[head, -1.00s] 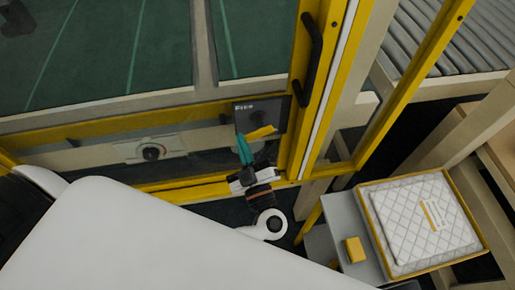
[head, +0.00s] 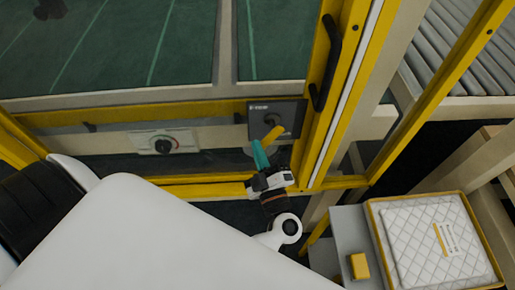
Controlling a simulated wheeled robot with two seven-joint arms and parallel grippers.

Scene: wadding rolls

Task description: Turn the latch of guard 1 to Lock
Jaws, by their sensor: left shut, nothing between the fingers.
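The latch of the guard is a dark plate (head: 291,116) with a small white label, too blurred to read, low on the yellow-framed guard door. Its yellow handle (head: 273,137) stands at a slant, lower left to upper right. My left gripper (head: 260,155), with teal fingers, is shut and empty at the handle's lower left end. It looks to be touching or very near the handle; I cannot tell which. My right gripper is not in view.
A dial panel (head: 163,143) sits left of the latch behind the guard. A black door handle (head: 325,62) is above right. A yellow-edged tray (head: 372,222) with a quilted white pad (head: 424,245) stands lower right, beside a yellow block (head: 358,266). A roller conveyor (head: 466,50) is upper right.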

